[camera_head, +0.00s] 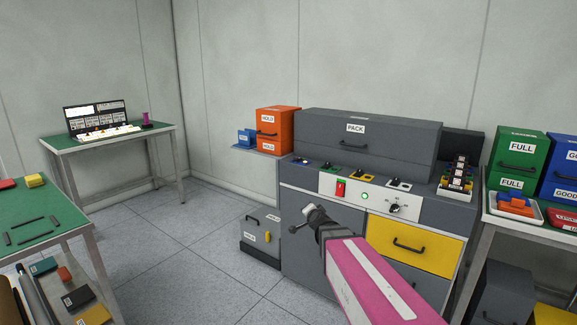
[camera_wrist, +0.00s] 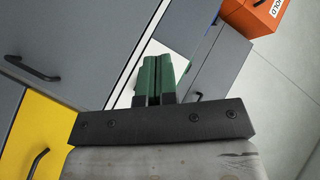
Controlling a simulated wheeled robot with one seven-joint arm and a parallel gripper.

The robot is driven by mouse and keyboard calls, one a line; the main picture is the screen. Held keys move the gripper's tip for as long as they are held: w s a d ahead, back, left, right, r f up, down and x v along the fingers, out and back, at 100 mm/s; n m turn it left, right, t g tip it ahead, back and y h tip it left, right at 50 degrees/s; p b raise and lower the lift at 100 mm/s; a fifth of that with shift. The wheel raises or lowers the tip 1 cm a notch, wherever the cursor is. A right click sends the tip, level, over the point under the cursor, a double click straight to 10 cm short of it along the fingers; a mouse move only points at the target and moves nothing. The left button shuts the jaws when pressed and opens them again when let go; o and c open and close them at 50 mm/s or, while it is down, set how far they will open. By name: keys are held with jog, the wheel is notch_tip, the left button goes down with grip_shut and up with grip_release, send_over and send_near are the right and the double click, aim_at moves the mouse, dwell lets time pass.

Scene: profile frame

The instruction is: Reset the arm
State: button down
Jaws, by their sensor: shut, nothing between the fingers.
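My arm reaches in from the lower right of the head view with its pink link. My gripper (camera_head: 295,228) is in front of the grey machine cabinet (camera_head: 300,240), left of its yellow drawer (camera_head: 412,243). In the wrist view the two green fingers of my gripper (camera_wrist: 153,75) lie side by side, shut and empty. The grey cabinet front and the yellow drawer (camera_wrist: 38,135) show behind them. The gripper looks apart from the cabinet, though the exact gap is hard to tell.
The PACK box (camera_head: 368,140) sits on the cabinet behind a switch panel. The orange HOLD box (camera_head: 275,128) stands left of it. A low grey bin (camera_head: 262,238) stands on the floor. Green-topped tables (camera_head: 40,215) are at left; open floor (camera_head: 180,250) lies between.

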jog(key=s+d+f+n+g, duration=0.3)
jog(key=s+f+g, duration=0.2)
jog(key=s, duration=0.3)
jog(key=s+d+f+n+g+h, duration=0.1)
jog(key=s+d+f+n+g, duration=0.2)
jog(key=s, duration=0.5)
jog(key=s+d+f+n+g+h, duration=0.1)
jog(key=s+d+f+n+g, duration=0.2)
jog(key=s+f+g, duration=0.3)
jog(key=shift+s+d+f+g, duration=0.3)
jog(key=shift+s+d+f, duration=0.25)
jog(key=shift+s, duration=0.6)
jog(key=shift+a+f, duration=0.1)
jog(key=shift+a, duration=0.05)
